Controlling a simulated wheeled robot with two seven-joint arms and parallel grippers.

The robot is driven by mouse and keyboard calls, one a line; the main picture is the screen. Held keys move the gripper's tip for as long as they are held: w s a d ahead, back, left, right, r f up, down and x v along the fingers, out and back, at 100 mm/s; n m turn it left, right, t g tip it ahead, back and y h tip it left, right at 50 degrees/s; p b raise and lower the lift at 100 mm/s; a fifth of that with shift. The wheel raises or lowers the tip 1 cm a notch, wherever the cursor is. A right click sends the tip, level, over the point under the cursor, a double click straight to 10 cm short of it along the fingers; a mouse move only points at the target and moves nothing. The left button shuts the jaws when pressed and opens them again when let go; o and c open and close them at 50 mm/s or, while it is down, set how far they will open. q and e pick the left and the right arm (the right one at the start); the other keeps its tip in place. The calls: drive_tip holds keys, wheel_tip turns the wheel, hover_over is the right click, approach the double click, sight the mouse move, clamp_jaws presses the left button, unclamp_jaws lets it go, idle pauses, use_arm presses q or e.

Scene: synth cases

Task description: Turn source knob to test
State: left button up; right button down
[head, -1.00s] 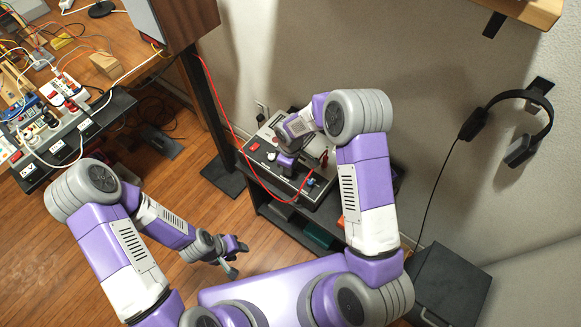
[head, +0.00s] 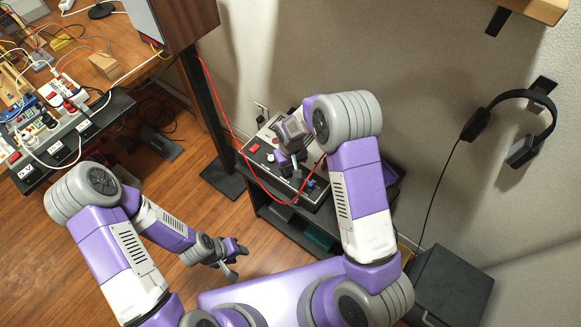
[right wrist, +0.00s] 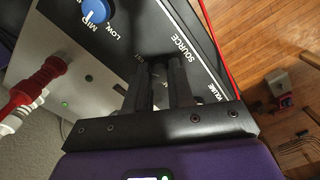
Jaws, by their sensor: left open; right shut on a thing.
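The device with a black top panel (head: 262,158) stands on a dark shelf unit in the head view. My right gripper (head: 291,166) reaches down onto this panel. In the right wrist view the two black fingers of my right gripper (right wrist: 160,76) are close together by the SOURCE lettering (right wrist: 181,50). They are shut on the source knob, which is mostly hidden between them. A partly covered label, apparently TEST, shows beside the left finger. Its pointer direction cannot be seen. My left gripper (head: 236,261) is open and empty above the floor, away from the device.
A blue knob (right wrist: 96,11) with LOW and MID labels is near the fingers. A red plug (right wrist: 32,84) sits in the device's side. A red cable (head: 226,115) runs past the device. A cluttered bench (head: 120,106) is at left; headphones (head: 532,140) hang right.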

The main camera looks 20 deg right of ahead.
sight(291, 170)
idle(0.5)
drive_tip(key=c, duration=1)
unclamp_jaws()
drive_tip(key=shift+r, duration=0.1)
wheel_tip(291, 170, up, 7)
drive_tip(key=shift+r+p, duration=0.2)
drive_tip(key=shift+p, duration=0.85)
